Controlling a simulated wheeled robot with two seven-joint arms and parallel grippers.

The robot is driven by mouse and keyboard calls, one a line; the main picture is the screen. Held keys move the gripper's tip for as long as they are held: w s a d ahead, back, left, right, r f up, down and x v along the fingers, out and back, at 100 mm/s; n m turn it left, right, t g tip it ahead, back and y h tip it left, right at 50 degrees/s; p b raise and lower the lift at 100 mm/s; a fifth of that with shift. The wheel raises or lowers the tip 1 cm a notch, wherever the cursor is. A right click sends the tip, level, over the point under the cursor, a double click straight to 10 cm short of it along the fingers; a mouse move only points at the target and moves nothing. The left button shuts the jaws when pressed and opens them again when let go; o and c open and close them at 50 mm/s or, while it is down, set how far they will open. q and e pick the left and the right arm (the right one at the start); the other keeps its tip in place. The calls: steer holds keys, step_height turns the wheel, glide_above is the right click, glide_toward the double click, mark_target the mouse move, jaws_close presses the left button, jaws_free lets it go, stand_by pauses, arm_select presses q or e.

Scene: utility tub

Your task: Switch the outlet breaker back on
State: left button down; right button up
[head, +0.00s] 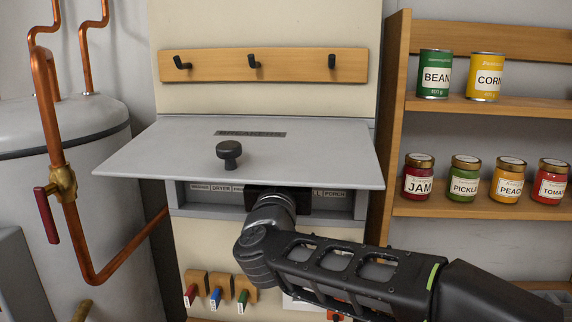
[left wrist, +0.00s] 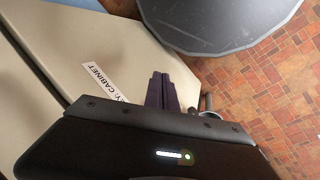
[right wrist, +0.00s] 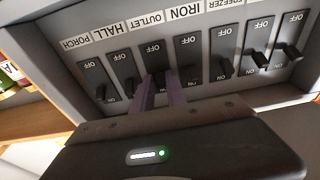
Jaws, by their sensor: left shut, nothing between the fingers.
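The breaker panel (head: 229,196) has its grey lid (head: 150,160) raised, and the lid hides the switches in the head view. In the right wrist view the row appears upside down, with the OUTLET label (right wrist: 151,20) between HALL and IRON. The outlet breaker (right wrist: 153,56) is a black switch, its lower part largely covered by my right fingers. My right gripper (right wrist: 161,90) is at it, its fingers slightly apart; whether they touch the lever I cannot tell. My left gripper (left wrist: 160,92) is shut and empty beside the key cabinet (left wrist: 120,40), outside the head view.
Neighbouring switches, such as the IRON breaker (right wrist: 188,62) and HALL breaker (right wrist: 126,74), stand close on both sides. The lid's knob (head: 229,153) is above my right arm. A copper pipe (head: 62,170) with a red-handled valve is at left; shelves (head: 490,208) with jars are at right.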

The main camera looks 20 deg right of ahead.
steer(key=o, duration=0.3)
steer(key=shift+s, duration=0.1)
steer(key=b+v, duration=0.1)
steer(key=v, duration=0.6)
steer(key=shift+s+a+f, duration=0.1)
steer(key=shift+s+a, duration=0.05)
steer(key=shift+s, duration=0.1)
